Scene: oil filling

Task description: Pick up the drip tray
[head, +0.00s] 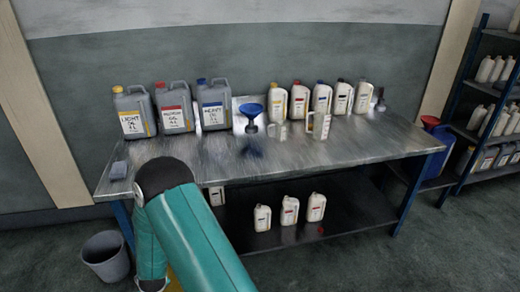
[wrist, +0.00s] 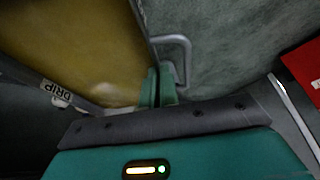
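The drip tray (wrist: 85,45) fills the upper left of the wrist view, with a yellowish-brown face, a dark edge and a white label reading "DRIP". A grey loop handle (wrist: 187,55) stands out at its right edge. My gripper (wrist: 159,72) has its green fingers close together at that edge, beside the handle; they look closed on the tray's edge or handle, but the exact contact is hidden. In the head view only a yellow bit of the tray (head: 174,283) shows beside my arm, which hides my gripper.
A metal workbench (head: 300,155) carries oil jugs and a blue funnel (head: 251,112). A grey bin (head: 106,256) stands at its left leg. Shelves (head: 490,90) stand at right. A red object (wrist: 305,72) lies at the wrist view's right edge. Floor is clear at front right.

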